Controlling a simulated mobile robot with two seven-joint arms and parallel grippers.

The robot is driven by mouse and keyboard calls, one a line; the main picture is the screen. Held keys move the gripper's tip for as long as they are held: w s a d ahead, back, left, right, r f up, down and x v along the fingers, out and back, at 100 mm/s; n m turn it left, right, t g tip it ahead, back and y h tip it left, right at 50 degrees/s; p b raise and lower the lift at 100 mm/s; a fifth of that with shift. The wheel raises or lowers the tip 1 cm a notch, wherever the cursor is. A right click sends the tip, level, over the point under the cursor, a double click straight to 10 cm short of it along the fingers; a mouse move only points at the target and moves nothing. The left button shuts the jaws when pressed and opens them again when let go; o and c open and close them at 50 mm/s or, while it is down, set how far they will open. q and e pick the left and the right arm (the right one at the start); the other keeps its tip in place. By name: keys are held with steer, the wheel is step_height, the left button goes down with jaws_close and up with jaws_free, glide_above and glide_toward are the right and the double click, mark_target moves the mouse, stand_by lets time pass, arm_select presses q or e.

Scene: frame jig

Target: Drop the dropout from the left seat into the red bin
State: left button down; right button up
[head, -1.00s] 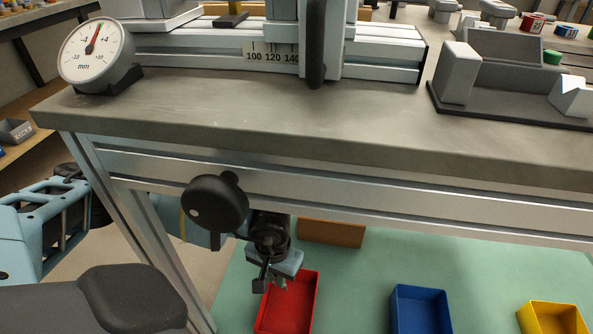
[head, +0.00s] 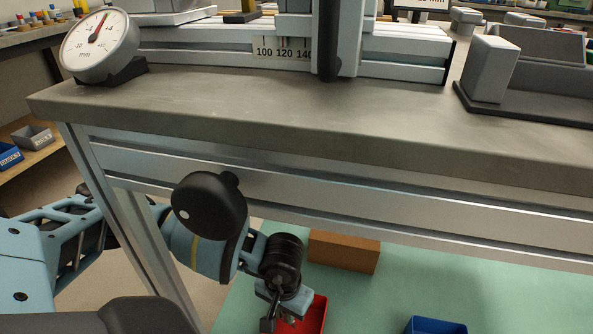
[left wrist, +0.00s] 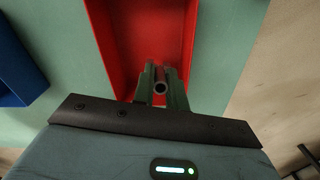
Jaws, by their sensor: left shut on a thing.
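The red bin (head: 312,316) stands on the green surface under the bench, partly hidden by my left wrist in the head view. My left gripper (head: 280,318) reaches under the bench and is over this bin. In the left wrist view the red bin (left wrist: 150,35) lies straight ahead of the left gripper (left wrist: 161,88). My right gripper is not in view. I cannot make out the left seat.
A blue bin (head: 435,325) stands right of the red one. A brown block (head: 343,251) lies behind it on the green surface. The bench edge (head: 330,140) and its metal rail (head: 400,215) are above my left arm. A dial gauge (head: 100,45) sits on the bench.

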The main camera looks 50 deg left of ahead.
arm_select(q)
steer(key=shift+f, duration=0.45)
steer(key=c, duration=1.3)
jaws_free()
steer(key=shift+c, duration=0.2)
step_height(320, 180, up, 8)
steer(key=p, duration=0.3)
